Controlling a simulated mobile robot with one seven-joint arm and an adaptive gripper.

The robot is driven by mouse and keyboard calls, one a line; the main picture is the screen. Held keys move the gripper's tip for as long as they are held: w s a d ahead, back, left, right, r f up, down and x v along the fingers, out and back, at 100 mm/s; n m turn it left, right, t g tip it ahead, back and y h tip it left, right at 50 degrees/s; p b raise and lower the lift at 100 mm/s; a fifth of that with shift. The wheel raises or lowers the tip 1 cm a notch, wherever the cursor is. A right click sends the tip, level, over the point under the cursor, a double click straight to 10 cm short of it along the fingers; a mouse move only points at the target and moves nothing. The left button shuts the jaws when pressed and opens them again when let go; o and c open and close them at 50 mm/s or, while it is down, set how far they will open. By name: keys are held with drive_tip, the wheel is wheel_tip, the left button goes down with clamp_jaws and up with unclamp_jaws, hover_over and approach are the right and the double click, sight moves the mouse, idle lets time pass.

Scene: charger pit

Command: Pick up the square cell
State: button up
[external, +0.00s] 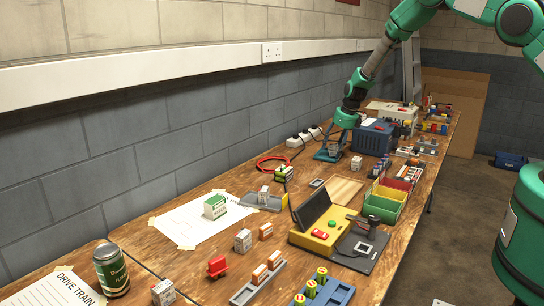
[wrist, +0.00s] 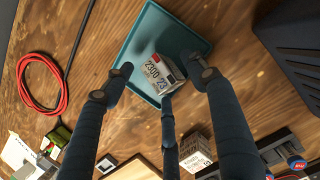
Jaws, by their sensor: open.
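A square cell (wrist: 160,72), a pale grey-white block with printed numbers and a red mark, stands in a shallow teal tray (wrist: 196,40) in the wrist view. My gripper (wrist: 158,82) is open, with its dark fingers spread around the cell. The fingertips appear apart from the cell, though the near finger's contact is hard to judge. In the external view my gripper (external: 336,143) is over the far part of the bench at the teal tray (external: 321,156), and the cell there is partly hidden by the fingers.
Another printed block (wrist: 195,152) stands outside the tray. A red cable coil (external: 272,163) lies to the left, and a dark blue box (external: 371,138) stands close on the right. Green and yellow bins (external: 384,207) and a yellow device (external: 318,235) are nearer the camera.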

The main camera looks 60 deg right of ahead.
sight(334, 145)
idle(0.4)
clamp_jaws()
drive_tip(key=shift+r, duration=0.1)
drive_tip(key=shift+r+p, duration=0.65)
drive_tip(key=shift+r, duration=4.3)
